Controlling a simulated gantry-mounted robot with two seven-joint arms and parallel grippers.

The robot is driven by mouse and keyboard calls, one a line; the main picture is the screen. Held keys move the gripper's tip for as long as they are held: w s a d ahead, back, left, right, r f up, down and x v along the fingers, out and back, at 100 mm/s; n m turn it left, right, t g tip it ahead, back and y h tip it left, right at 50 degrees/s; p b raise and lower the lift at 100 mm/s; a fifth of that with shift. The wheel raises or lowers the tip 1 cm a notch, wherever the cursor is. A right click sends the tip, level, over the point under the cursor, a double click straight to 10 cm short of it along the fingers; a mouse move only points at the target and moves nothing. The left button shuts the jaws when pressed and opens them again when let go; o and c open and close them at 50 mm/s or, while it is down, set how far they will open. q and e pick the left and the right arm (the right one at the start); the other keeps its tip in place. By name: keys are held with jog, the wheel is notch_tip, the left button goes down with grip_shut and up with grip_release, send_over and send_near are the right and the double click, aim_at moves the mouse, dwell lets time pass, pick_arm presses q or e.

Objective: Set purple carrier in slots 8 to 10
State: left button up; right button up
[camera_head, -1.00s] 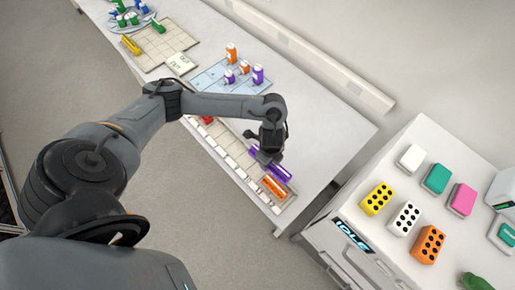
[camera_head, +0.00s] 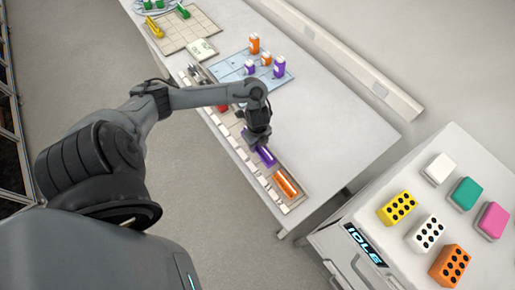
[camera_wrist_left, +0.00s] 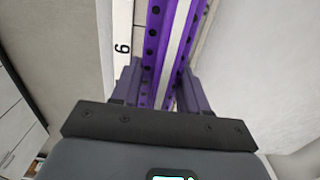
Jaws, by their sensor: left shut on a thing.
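The purple carrier (camera_head: 266,156) is a long bar with a pale stripe, at the near part of the long slotted rack (camera_head: 295,203) on the bench. It lies in line with the rack, just behind the orange carrier (camera_head: 286,184). My left gripper (camera_head: 260,142) is over its far part and shut on it. In the left wrist view the gripper fingers (camera_wrist_left: 159,88) flank the purple carrier (camera_wrist_left: 155,45), which has dark holes along its sides. A white label strip (camera_wrist_left: 122,20) with one digit runs beside it. Whether the carrier touches the rack floor is unclear. My right gripper is out of view.
A red item (camera_head: 222,108) sits farther back in the rack. A blue mat (camera_head: 228,75) holds orange and purple bottles. A gridded tan board (camera_head: 190,35) lies at the back left. A white cabinet (camera_head: 395,235) with colored blocks stands at the right. The bench right of the rack is clear.

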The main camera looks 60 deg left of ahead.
aim_at(258, 148)
pick_arm(q)
jog(key=shift+f, duration=1.95)
jog(key=shift+f, duration=0.1)
jog(key=o, duration=1)
